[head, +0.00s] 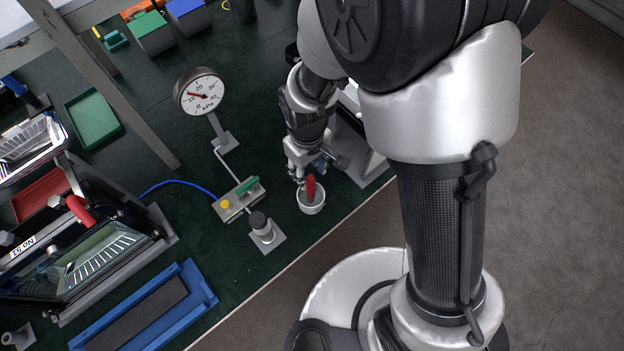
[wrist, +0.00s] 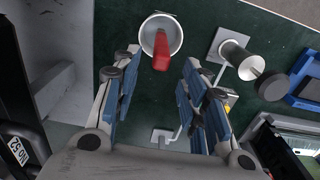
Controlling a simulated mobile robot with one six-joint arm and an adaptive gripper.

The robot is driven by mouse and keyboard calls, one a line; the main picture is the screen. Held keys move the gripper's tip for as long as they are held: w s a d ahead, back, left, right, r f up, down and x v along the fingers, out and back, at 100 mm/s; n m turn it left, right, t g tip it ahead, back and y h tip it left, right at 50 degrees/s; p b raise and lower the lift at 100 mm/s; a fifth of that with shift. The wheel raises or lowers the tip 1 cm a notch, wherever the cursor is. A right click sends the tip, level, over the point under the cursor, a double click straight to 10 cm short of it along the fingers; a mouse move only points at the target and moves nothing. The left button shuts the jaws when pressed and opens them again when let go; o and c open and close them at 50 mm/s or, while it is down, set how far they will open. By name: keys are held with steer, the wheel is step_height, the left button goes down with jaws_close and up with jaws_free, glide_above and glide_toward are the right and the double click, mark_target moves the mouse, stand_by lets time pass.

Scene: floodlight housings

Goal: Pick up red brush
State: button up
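The red brush (head: 310,187) stands in a small white cup (head: 313,205) near the front edge of the green bench, its red handle pointing up. In the wrist view the red handle (wrist: 161,51) leans out of the cup (wrist: 176,24), ahead of my fingers and between their lines. My gripper (head: 302,172) is just behind and above the cup in the head view. In the wrist view my gripper (wrist: 160,82) is open, its blue-padded fingers wide apart with nothing between them. The brush's lower end is hidden in the cup.
A pressure gauge (head: 200,93) on a stand, a valve block (head: 238,199) with green lever and a dark-capped cylinder on a plate (head: 265,232) stand left of the cup. A grey metal fixture (head: 362,165) is close on the right. A blue tray (head: 207,290) lies at the front left.

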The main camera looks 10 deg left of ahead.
mark_target(311, 184)
step_height(311, 184, down, 2)
steer(key=shift+f, duration=0.1)
steer(key=shift+s+d+f+b, duration=0.15)
steer(key=shift+f+b, duration=0.4)
steer(key=shift+f, duration=0.8)
steer(key=shift+s+d+f+b, duration=0.15)
steer(key=shift+f+b, duration=0.4)
steer(key=shift+f, duration=0.75)
jaws_close()
